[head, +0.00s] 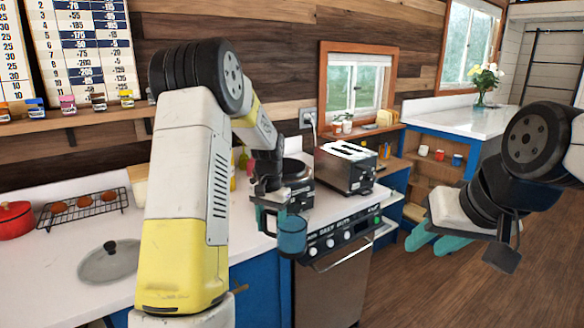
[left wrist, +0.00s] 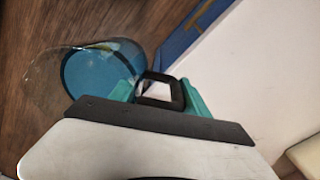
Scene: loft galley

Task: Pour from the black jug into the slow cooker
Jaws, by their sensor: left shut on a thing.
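My left gripper (head: 268,216) is shut on the black handle of a clear jug (head: 292,238) holding blue liquid. In the left wrist view the teal fingers (left wrist: 163,92) close around the handle, and the jug (left wrist: 98,72) shows beside them. The jug looks about upright, in front of the counter's front edge, with floor beneath it. A dark round appliance (head: 298,183), which looks like the slow cooker, stands on the counter behind the jug, partly hidden by my left arm. My right gripper (head: 435,238) is empty, its teal fingers apart, out over the floor at the right.
A toaster (head: 346,166) stands right of the dark appliance, above an oven (head: 335,270). A grey lid (head: 108,262) lies on the white counter (head: 55,285). A red pot (head: 14,222) and a rack (head: 84,208) with round brown items are at the left.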

